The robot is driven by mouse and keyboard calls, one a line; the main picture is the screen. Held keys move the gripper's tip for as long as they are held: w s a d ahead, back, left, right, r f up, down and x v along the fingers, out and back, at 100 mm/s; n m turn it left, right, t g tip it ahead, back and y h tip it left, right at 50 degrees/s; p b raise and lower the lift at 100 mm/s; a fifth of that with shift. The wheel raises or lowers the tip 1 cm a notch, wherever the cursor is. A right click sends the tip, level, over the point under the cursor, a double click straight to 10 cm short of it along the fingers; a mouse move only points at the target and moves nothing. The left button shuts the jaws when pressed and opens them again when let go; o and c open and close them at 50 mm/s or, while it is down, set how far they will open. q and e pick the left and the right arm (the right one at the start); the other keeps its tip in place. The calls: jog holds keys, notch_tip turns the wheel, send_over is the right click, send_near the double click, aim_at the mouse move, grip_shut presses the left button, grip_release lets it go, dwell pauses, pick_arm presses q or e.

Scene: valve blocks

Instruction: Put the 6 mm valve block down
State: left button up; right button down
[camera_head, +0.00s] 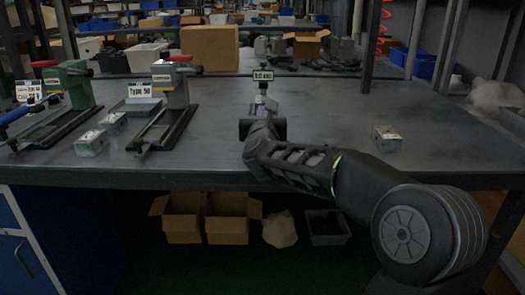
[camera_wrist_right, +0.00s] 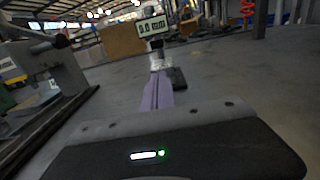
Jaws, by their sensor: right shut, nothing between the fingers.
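Small silver valve blocks lie on the dark table: one alone at the right (camera_head: 386,138), and two at the left (camera_head: 113,122) (camera_head: 91,143). I cannot read a size on any of them. My right gripper (camera_head: 262,106) is shut and empty over the middle of the table, with its fingers pointing away. Its purple fingers also show in the wrist view (camera_wrist_right: 157,94). Just beyond the fingertips is a metal stand with a small lit display (camera_head: 263,76), which also shows in the wrist view (camera_wrist_right: 152,27). My left gripper is not in view.
A grey clamp fixture (camera_head: 170,85) with a "Type 50" label and a green one (camera_head: 75,86) stand at the left. A cardboard box (camera_head: 210,48) stands behind. The table (camera_head: 335,110) is clear between the display and the right-hand block.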

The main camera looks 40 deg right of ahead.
jog(key=p+v, duration=0.1)
jog(key=v, duration=1.5)
jog(key=shift+s+a+p, duration=0.1)
jog(key=shift+s+p, duration=0.2)
jog(key=shift+p, duration=0.05)
jog(key=shift+s+a+f, duration=0.15)
jog(key=shift+s+a, duration=0.25)
jog(key=shift+s, duration=0.15)
